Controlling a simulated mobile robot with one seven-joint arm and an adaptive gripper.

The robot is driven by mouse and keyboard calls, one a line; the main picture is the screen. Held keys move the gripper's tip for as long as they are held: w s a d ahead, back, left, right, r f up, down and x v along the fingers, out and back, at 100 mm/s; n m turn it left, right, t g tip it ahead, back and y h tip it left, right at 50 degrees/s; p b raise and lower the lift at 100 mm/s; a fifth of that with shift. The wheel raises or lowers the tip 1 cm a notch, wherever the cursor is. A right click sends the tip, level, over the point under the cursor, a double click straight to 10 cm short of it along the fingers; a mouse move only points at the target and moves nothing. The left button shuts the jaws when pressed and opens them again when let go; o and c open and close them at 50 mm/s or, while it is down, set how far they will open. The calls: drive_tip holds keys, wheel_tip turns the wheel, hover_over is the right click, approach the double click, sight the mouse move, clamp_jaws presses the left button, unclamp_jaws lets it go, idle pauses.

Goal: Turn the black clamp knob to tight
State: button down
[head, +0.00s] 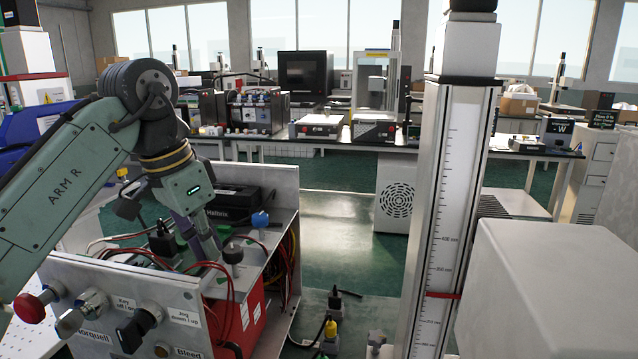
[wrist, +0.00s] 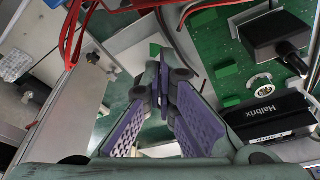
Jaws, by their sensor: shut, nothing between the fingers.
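My gripper (head: 207,256) is shut and empty, pointing down into the open control box. Its purple fingers (wrist: 163,92) meet at the tips in the wrist view. No knob is between them. A dark round cap on a grey post (head: 233,250) stands just right of the fingers in the head view. A small dark knob-like part (head: 376,340) shows low at the left side of the lift column (head: 455,210). I cannot tell which of these is the clamp knob, and no tight marking is readable. A black selector knob (head: 134,328) on the front panel is labelled for jog.
The box's front panel (head: 120,285) carries a red button (head: 35,303) and a key switch (head: 80,312). Red wires (wrist: 75,35) loop near the gripper. A black Halbrix unit (wrist: 268,118) and a green board (wrist: 225,65) lie close right.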

drive_tip(key=shift+d, duration=0.2)
idle(0.3)
drive_tip(key=shift+s+d+f+p, duration=0.1)
drive_tip(key=shift+s+d+p, duration=0.45)
drive_tip(key=shift+p, duration=1.2)
drive_tip(key=shift+s+d+f, duration=0.1)
drive_tip(key=shift+s+d, duration=0.1)
drive_tip(key=shift+s, duration=0.05)
drive_tip(key=shift+d, duration=0.15)
drive_tip(key=shift+s, duration=0.3)
wheel_tip(320, 180, up, 6)
drive_tip(key=shift+a+r, duration=0.2)
